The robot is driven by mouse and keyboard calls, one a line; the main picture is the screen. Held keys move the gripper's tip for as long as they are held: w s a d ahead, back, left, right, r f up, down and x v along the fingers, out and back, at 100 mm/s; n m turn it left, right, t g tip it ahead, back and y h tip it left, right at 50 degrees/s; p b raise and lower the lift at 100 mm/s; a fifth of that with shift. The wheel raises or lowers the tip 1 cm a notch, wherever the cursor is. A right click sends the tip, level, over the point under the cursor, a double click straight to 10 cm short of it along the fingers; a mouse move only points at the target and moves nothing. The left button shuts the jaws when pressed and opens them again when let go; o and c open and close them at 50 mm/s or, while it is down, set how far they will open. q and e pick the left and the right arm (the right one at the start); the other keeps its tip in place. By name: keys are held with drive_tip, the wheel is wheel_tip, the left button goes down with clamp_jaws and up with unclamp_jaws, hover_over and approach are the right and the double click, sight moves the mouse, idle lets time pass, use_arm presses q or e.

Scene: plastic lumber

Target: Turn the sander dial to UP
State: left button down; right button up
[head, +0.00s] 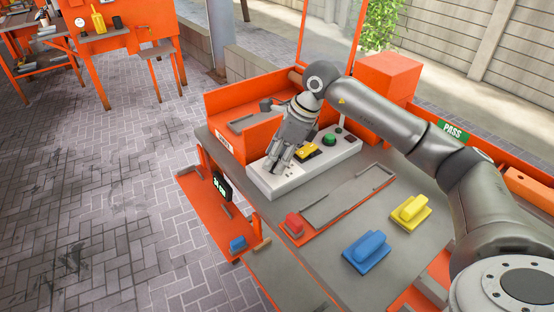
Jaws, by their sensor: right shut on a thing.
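A light grey control panel (345,150) lies on the orange and grey workbench. My right gripper (275,164) reaches down to the left part of this panel. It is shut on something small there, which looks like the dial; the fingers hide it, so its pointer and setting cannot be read. Beside the gripper, the panel bears a yellow part (306,152) and a green round button (330,140). My left gripper is not in view.
A small black display (221,187) stands at the left edge. Orange boxes are behind the panel.

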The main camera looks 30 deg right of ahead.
drive_tip(key=shift+w+n+g+y+b, duration=0.15)
drive_tip(key=shift+n+g, duration=0.25)
drive_tip(key=shift+n, duration=0.75)
drive_tip(key=shift+n+g+y+b, duration=0.15)
drive_tip(key=shift+n+g, duration=0.25)
drive_tip(key=shift+n, duration=0.75)
drive_tip(key=o, duration=1)
drive_tip(key=v, duration=1.2)
drive_tip(key=shift+w, duration=0.1)
